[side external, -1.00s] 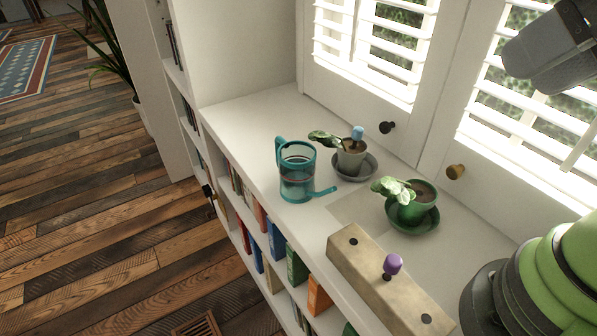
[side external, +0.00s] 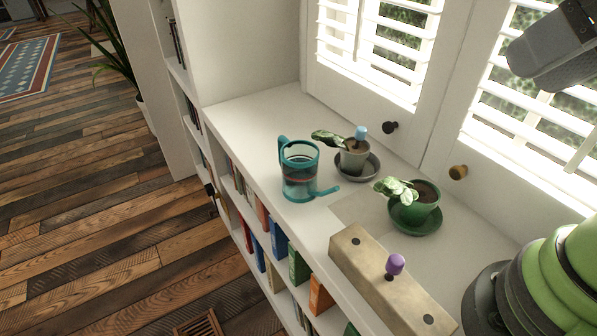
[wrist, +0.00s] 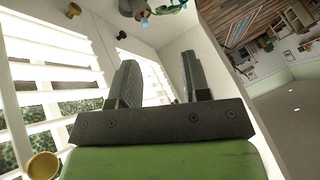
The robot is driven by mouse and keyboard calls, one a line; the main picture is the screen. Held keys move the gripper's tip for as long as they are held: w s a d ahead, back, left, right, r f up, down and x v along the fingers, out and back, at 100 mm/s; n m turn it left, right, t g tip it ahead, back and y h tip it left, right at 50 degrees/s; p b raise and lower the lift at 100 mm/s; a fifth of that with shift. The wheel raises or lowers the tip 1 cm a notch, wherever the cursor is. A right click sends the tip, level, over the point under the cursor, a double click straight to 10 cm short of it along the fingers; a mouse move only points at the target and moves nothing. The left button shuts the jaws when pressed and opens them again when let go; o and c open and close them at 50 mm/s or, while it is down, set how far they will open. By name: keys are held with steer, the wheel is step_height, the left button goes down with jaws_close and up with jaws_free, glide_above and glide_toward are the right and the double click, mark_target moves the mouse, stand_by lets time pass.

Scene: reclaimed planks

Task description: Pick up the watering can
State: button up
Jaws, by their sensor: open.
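The teal see-through watering can (side external: 299,172) stands upright on the white shelf top, with its handle at the left and its spout at the lower right. In the wrist view a teal piece that looks like part of the can (wrist: 170,5) shows at the top edge, mostly cut off. My gripper (wrist: 158,66) shows in the wrist view with its two grey fingers apart and nothing between them. It is well away from the can.
A grey potted plant (side external: 354,158) with a blue-topped peg stands just right of the can. A green potted plant (side external: 425,198) stands further right. A wooden block (side external: 372,268) with a purple peg (side external: 395,264) lies in front. White shutters (side external: 375,50) line the back. Shelf left of the can is clear.

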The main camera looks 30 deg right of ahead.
steer(key=w+r+g, duration=0.1)
steer(key=w, duration=0.9)
steer(key=n+g+h, duration=0.2)
steer(key=h, duration=0.1)
glide_above(281, 138)
steer(key=s, duration=0.2)
step_height(281, 138, down, 20)
steer(key=f, duration=0.1)
steer(key=shift+a+x, duration=0.2)
steer(key=shift+x, duration=2.45)
jaws_close()
